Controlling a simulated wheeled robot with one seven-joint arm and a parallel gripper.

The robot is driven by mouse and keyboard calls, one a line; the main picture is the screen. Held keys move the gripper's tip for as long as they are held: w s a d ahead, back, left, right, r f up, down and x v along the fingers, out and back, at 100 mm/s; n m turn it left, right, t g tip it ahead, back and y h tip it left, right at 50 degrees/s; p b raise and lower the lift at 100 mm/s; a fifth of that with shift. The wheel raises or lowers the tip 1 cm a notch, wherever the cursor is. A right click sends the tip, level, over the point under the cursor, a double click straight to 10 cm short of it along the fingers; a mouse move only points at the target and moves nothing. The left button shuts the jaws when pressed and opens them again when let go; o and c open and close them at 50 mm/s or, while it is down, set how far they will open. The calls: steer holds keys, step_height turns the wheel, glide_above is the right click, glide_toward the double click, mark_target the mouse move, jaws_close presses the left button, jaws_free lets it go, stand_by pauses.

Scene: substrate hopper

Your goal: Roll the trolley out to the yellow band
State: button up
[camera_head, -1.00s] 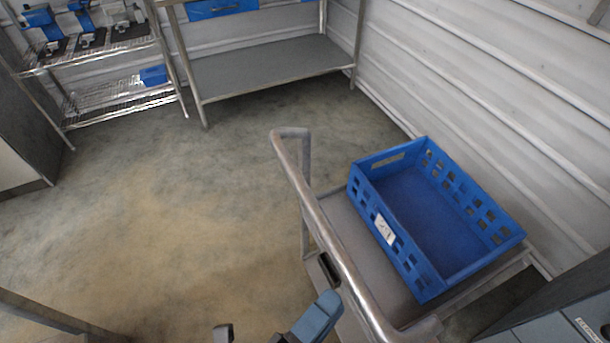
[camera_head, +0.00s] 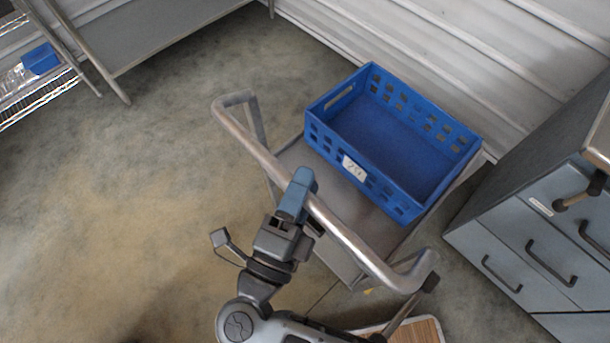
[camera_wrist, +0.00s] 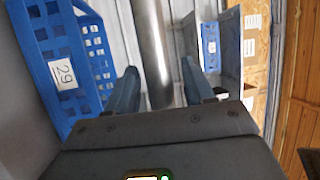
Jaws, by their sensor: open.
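The trolley has a grey deck (camera_head: 292,158) and a tubular metal push handle (camera_head: 350,240). A blue crate (camera_head: 352,172) with a number label sits on the deck, apparently empty. My gripper (camera_head: 302,192) is at the middle of the handle. In the wrist view the handle bar (camera_wrist: 154,50) runs between the two spread blue fingers of my gripper (camera_wrist: 160,88), with a gap visible on each side. The crate also shows left in the wrist view (camera_wrist: 60,50). A tiny yellow patch (camera_head: 368,290) shows beneath the handle; I cannot tell whether it is the band.
A grey drawer cabinet (camera_head: 520,235) stands close to the trolley's right. A corrugated wall (camera_head: 420,35) is behind the crate. A metal bench (camera_head: 150,35) and a wire shelf (camera_head: 40,95) stand at upper left. The concrete floor (camera_head: 120,200) to the left is open.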

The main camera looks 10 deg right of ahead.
steer(key=shift+w+d, duration=0.3)
steer(key=shift+w, duration=0.15)
jaws_close()
stand_by(0.4)
